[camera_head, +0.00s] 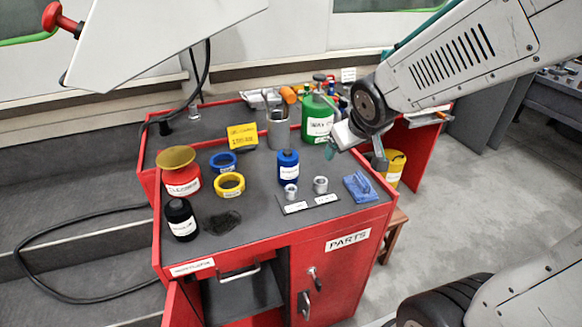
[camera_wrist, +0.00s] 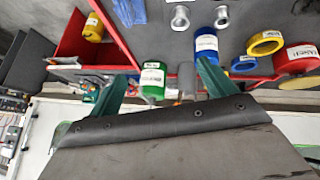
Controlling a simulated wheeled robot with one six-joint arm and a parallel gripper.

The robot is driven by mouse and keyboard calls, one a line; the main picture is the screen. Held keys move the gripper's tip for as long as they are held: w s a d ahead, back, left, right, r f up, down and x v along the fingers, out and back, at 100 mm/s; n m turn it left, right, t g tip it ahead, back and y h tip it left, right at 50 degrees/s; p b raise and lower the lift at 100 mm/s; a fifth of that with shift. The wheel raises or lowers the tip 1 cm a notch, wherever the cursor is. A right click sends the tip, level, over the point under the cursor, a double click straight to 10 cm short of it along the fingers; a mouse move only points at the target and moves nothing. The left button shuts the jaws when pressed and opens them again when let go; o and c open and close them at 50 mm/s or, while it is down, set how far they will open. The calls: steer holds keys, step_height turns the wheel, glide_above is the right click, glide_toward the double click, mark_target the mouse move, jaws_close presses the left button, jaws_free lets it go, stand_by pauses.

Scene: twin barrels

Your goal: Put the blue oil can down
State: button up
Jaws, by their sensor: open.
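The blue oil can (camera_head: 288,160) stands upright on the dark top of the red cabinet, near its middle, with a white label on its front. It also shows in the wrist view (camera_wrist: 206,43), beyond my right-hand finger. My gripper (camera_head: 352,152) is up and to the right of the can in the head view, apart from it. In the wrist view the two green fingers of my gripper (camera_wrist: 160,86) are spread wide, with nothing held between them.
Blue (camera_head: 223,162) and yellow (camera_head: 231,185) tape rolls, a red can (camera_head: 180,178) and a black bottle (camera_head: 181,218) stand left of the can. A green jug (camera_head: 319,118) stands behind.

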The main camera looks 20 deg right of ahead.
mark_target(295, 161)
steer(key=w+a+f+n+t+y, duration=0.1)
steer(key=w+a+f+y, duration=0.1)
steer(key=w+f, duration=0.1)
steer(key=w+a+f+n+t+y, duration=0.1)
steer(key=w+a+f+t+y, duration=0.1)
steer(key=w+f, duration=0.2)
steer(key=w+a+f+n+t+y, duration=0.2)
steer(key=w+f+y, duration=0.1)
steer(key=w+f, duration=0.1)
steer(key=shift+w+f, duration=0.2)
steer(key=shift+w, duration=0.3)
steer(key=shift+w+a+f+y, duration=0.2)
steer(key=shift+a+f+y, duration=0.05)
steer(key=shift+a+y, duration=0.15)
steer(key=x, duration=0.7)
steer(key=shift+w+r, duration=0.1)
steer(key=shift+w, duration=0.1)
steer(key=c, duration=1.4)
steer(key=shift+r, duration=0.1)
